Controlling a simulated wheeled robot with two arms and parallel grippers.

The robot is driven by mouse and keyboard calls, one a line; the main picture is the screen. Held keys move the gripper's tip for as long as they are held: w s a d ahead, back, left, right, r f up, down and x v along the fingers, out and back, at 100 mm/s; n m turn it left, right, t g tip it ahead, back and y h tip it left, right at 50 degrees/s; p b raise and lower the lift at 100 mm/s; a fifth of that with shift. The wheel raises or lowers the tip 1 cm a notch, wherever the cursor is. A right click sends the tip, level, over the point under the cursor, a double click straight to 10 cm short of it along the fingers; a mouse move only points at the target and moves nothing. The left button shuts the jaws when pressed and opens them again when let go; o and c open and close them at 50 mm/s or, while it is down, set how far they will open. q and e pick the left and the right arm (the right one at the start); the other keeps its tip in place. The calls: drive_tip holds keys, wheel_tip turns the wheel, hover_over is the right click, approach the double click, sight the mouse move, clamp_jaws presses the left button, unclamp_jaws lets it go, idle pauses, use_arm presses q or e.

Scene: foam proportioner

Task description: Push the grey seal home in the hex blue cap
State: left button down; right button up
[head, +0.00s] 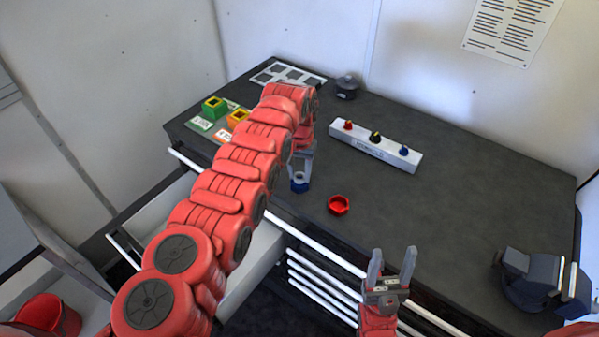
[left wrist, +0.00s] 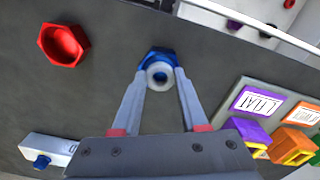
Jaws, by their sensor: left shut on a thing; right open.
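The hex blue cap (head: 299,187) sits on the dark bench near its front edge, below my left gripper (head: 301,160). In the left wrist view the blue cap (left wrist: 155,57) shows just beyond the fingertips. A pale grey ring, the grey seal (left wrist: 160,74), lies between the left fingertips and overlaps the cap. My left gripper (left wrist: 162,80) is shut on the seal. How deep the seal sits in the cap is hidden. My right gripper (head: 393,262) is open and empty, over the bench's front edge.
A red hex cap (head: 338,205) lies close to the right of the blue cap. A white block with coloured knobs (head: 375,148) stands behind. Green (head: 214,107) and orange (head: 237,118) boxes are at the left, a vise (head: 540,278) at the right. The bench middle right is clear.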

use_arm(q)
drive_tip(key=shift+s+p, duration=0.1)
drive_tip(key=shift+p, duration=0.65)
idle(0.3)
drive_tip(key=shift+c, duration=0.2)
unclamp_jaws()
drive_tip(key=shift+r, duration=0.15)
idle(0.4)
drive_tip(key=shift+r+p, duration=0.65)
drive_tip(key=shift+r, duration=0.15)
drive_tip(key=shift+r+p, duration=0.5)
drive_tip(key=shift+r, duration=1.55)
